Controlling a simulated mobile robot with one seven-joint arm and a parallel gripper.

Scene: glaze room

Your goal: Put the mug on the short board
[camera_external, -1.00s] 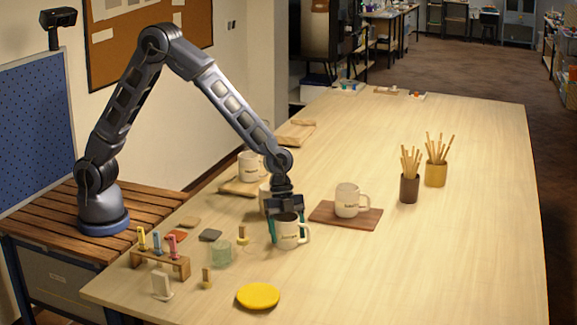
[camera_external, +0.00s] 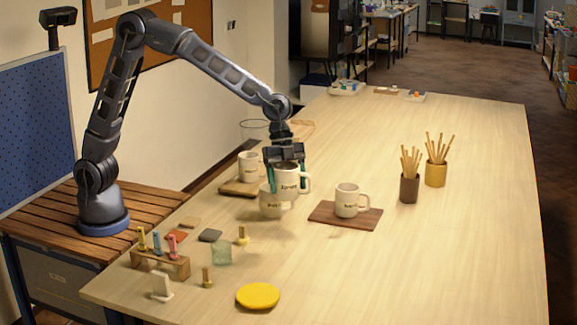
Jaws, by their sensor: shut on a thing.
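A dark brown board (camera_external: 362,222) lies to the right and bears a white mug (camera_external: 347,201). A lighter wooden board (camera_external: 236,188) lies to the left, with another white mug (camera_external: 248,167) on it. I cannot tell which board is the short one.
Brush pots (camera_external: 409,189) stand at the right. A yellow disc (camera_external: 258,296), a greenish glass (camera_external: 222,253) and a small rack (camera_external: 160,264) are in front.

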